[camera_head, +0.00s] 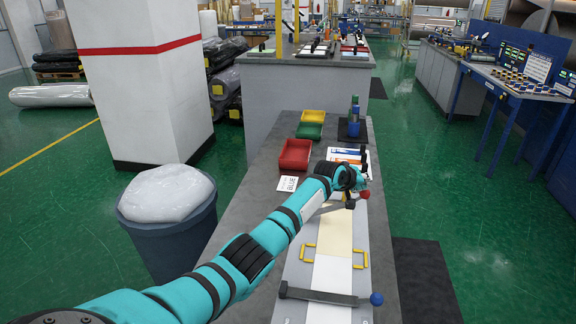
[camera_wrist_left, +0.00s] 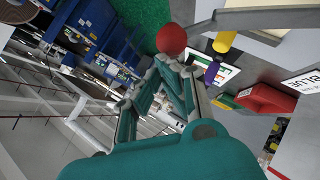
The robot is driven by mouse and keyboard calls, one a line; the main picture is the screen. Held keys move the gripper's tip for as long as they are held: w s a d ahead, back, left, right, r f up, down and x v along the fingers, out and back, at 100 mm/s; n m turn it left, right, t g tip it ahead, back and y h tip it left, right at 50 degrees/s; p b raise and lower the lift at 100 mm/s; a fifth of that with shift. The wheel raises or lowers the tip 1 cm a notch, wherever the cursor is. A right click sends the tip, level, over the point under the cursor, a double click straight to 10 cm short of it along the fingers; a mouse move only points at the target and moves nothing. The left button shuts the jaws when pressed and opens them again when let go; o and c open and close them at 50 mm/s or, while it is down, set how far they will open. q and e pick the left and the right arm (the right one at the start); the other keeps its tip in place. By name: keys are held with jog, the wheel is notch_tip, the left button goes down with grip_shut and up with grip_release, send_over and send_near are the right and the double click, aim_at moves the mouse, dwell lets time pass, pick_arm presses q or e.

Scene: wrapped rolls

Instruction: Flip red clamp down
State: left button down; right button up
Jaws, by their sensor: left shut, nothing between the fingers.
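The red clamp is a grey bar (camera_head: 335,207) with a red ball knob (camera_head: 365,194), lying across the far part of the pale fixture board (camera_head: 333,240). In the left wrist view the red knob (camera_wrist_left: 171,38) is just beyond my fingertips, and the bar (camera_wrist_left: 265,18) runs off to the right. My left gripper (camera_head: 362,183) is at the knob in the head view; its fingers (camera_wrist_left: 168,62) are shut with nothing between them. Whether they touch the knob I cannot tell. A second clamp bar (camera_head: 318,295) with a blue knob (camera_head: 376,299) lies across the near part. My right gripper is out of view.
Red (camera_head: 295,154), green (camera_head: 308,131) and yellow (camera_head: 313,116) bins stand on the grey bench behind the fixture. A "BLUE" card (camera_head: 288,184) lies left of my wrist. Yellow handles (camera_head: 307,253) rise from the fixture. A blue-grey waste bin (camera_head: 170,235) stands left of the bench.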

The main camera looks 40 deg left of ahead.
pick_arm(q)
jog(key=shift+m+g+y, duration=0.4)
jog(key=shift+y, duration=0.1)
jog(key=d+f, duration=0.1)
jog(key=f+b, duration=0.1)
jog(key=w+d+f+b, duration=0.1)
jog(key=shift+w+d+f, duration=0.1)
jog(key=shift+d+f, duration=0.25)
jog(key=shift+f, duration=0.05)
jog(key=shift+m+g+y, duration=0.5)
jog(key=shift+m+y, duration=0.1)
jog(key=shift+y, duration=0.3)
jog(key=f+b, duration=0.2)
jog(key=b, duration=0.1)
jog(key=w+d+f+b, duration=0.1)
jog(key=f+b, duration=0.1)
jog(key=b, duration=0.1)
jog(key=d+f+b, duration=0.1)
jog(key=f+b, duration=0.2)
jog(key=shift+w+d, duration=0.2)
jog(key=shift+w, duration=0.05)
jog(key=shift+f, duration=0.25)
jog(key=shift+s+d, duration=0.1)
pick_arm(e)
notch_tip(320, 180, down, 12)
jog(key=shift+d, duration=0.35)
pick_arm(q)
jog(key=shift+f, duration=0.15)
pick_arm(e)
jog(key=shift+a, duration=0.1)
